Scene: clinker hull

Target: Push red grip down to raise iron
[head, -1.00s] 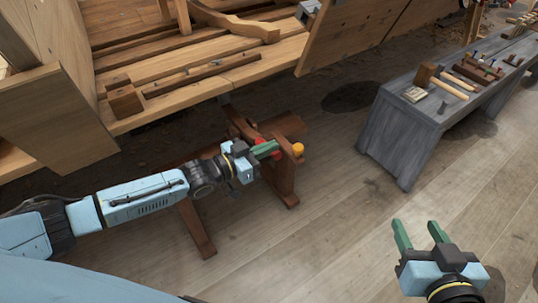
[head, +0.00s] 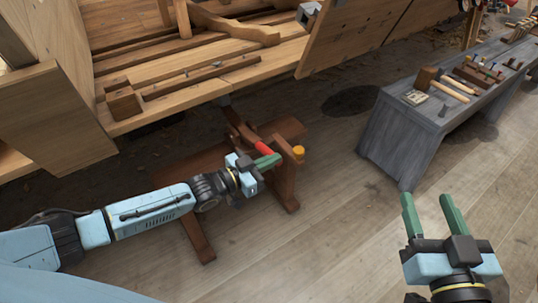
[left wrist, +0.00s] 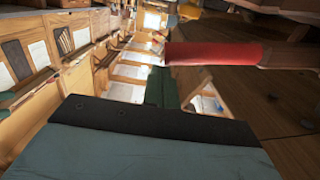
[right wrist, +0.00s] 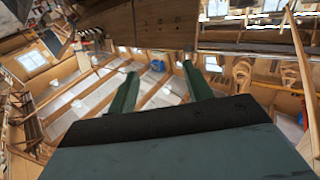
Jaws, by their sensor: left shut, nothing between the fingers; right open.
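The red grip (head: 265,147) is on a wooden lever (head: 242,128) that slopes across a brown wooden stand (head: 287,180) beside the hull. In the left wrist view the grip (left wrist: 212,53) is a red cylinder across the upper right. My left gripper (head: 268,161) is shut and empty, its green fingers just below the grip in the head picture. I cannot tell whether they touch it. A small dark piece (head: 224,100) at the lever's far end, under the hull's edge, may be the iron; it is mostly hidden. My right gripper (head: 426,212) is open and empty over the floor.
A yellow-orange knob (head: 298,152) sits at the stand's upright, close to my left fingertips. The hull planking (head: 205,85) overhangs behind. A grey bench (head: 405,135) with tools stands at the right. The floor (head: 330,235) between my arms is clear.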

